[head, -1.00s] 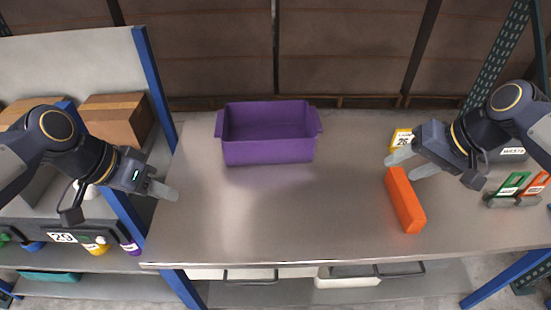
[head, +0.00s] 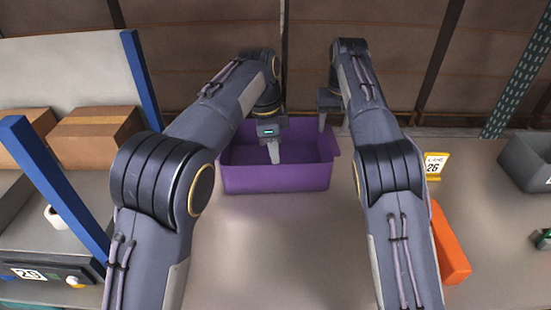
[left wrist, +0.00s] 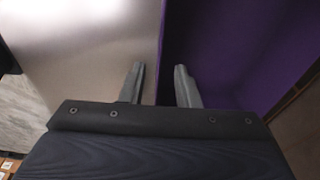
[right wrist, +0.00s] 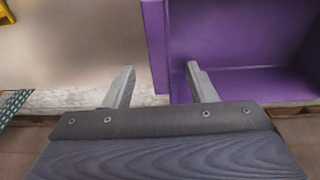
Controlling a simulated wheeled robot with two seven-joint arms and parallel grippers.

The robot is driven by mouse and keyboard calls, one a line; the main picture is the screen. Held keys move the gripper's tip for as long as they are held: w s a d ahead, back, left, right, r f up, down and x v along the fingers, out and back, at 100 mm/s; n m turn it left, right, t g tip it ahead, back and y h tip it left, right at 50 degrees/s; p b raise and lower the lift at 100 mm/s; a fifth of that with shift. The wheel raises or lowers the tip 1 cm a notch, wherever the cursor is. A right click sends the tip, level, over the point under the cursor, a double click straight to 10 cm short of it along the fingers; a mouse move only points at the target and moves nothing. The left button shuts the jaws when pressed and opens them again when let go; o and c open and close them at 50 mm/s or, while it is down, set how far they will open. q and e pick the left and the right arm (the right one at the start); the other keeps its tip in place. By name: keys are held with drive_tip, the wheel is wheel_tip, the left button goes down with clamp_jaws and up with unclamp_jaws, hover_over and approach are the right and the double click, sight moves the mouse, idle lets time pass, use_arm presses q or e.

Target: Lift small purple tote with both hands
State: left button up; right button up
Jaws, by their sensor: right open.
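The small purple tote (head: 275,180) sits upright on the table at the middle of the head view. My left gripper (head: 272,152) appears in front of the tote's inside there. In the left wrist view its fingers (left wrist: 160,85) are apart, one against the table side and one against the tote's purple wall (left wrist: 225,60). My right gripper (head: 322,122) is at the tote's right end, partly hidden by my arm. In the right wrist view its fingers (right wrist: 160,85) are open, with the tote's edge (right wrist: 155,45) between them. Whether the fingers touch the tote cannot be told.
An orange block (head: 449,245) lies right of my right arm. A shelf with cardboard boxes (head: 95,135) is at the left. The table in front of the tote is clear.

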sight(331, 138)
use_arm(q)
drive_tip(key=shift+d+f, duration=0.2)
drive_tip(key=shift+f, duration=1.1)
drive_tip(key=shift+d+f, duration=0.15)
drive_tip(key=shift+f, duration=1.1)
drive_tip(key=shift+d+f, duration=0.2)
drive_tip(key=shift+f, duration=1.1)
use_arm(e)
drive_tip(key=shift+w+f, duration=0.2)
drive_tip(key=shift+f, duration=1.1)
drive_tip(key=shift+w+f, duration=0.15)
drive_tip(key=shift+f, duration=1.1)
drive_tip(key=shift+w+f, duration=0.2)
drive_tip(key=shift+f, duration=1.1)
use_arm(q)
drive_tip(key=shift+c, duration=0.3)
use_arm(e)
drive_tip(key=shift+c, duration=0.3)
use_arm(q)
drive_tip(key=c, duration=0.5)
use_arm(e)
drive_tip(key=c, duration=0.5)
use_arm(q)
clamp_jaws()
use_arm(e)
clamp_jaws()
drive_tip(key=shift+r, duration=0.1)
